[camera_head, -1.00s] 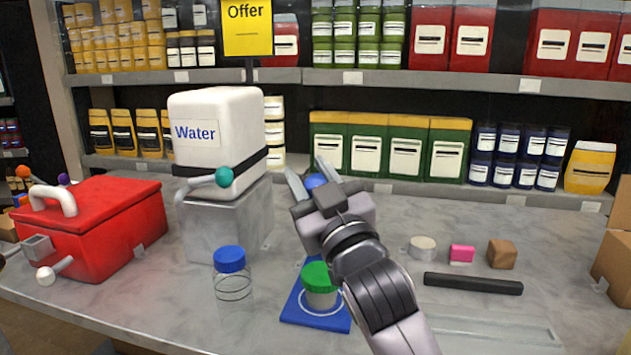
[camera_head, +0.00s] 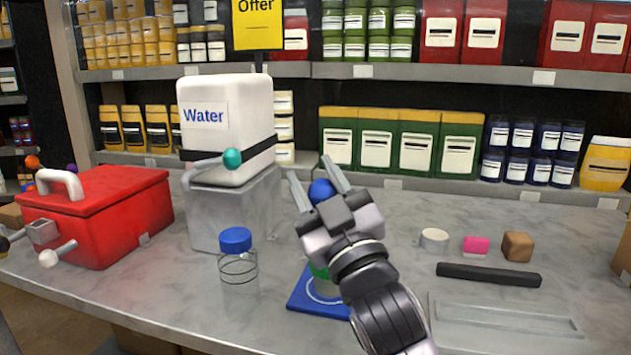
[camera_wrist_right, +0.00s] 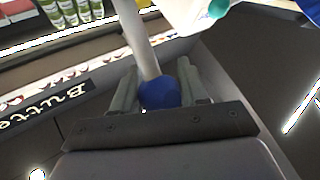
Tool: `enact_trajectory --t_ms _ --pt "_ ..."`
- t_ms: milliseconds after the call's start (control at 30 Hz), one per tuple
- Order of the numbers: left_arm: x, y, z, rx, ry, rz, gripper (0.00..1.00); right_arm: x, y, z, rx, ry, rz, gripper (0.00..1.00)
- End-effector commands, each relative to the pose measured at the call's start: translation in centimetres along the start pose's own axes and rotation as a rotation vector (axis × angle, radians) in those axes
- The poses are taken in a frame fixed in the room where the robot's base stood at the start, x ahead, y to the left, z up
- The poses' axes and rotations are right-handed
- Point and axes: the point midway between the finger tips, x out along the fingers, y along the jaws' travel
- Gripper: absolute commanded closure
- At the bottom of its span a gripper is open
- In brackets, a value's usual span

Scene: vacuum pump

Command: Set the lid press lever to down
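The lid press lever shows as a blue ball knob (camera_head: 322,190) above the blue plate (camera_head: 300,298). Its grey rod shows in the right wrist view (camera_wrist_right: 143,45), running up from the knob. My right gripper (camera_head: 318,185) has its fingers on both sides of the knob; in the right wrist view (camera_wrist_right: 158,90) they appear to touch it. A jar with a green lid (camera_head: 319,271) stands on the blue plate under my gripper, mostly hidden by it. The rest of the press is hidden behind my right arm. My left gripper is not in view.
A clear jar with a blue lid (camera_head: 236,240) stands left of the plate. A Water tank (camera_head: 222,150) with a teal-knobbed lever (camera_head: 232,158) and a red box (camera_head: 95,212) stand further left. A black bar (camera_head: 488,275) and small blocks lie at right.

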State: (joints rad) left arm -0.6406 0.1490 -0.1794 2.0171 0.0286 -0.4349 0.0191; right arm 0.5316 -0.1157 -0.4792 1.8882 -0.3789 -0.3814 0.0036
Motion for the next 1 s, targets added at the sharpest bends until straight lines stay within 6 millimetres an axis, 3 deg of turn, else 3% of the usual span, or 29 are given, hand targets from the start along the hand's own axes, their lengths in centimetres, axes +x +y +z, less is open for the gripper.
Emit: enact_trajectory --t_ms 433,800,1000 --pt "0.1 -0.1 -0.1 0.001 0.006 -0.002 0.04 -0.6 0.0 0.1 0.000 0.000 0.000 0.38" --pt "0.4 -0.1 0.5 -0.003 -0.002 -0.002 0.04 -5.6 0.0 0.1 0.000 -0.001 0.000 0.38" --pt "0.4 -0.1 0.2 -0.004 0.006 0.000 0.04 -7.0 0.0 0.0 0.000 0.000 0.000 0.38"
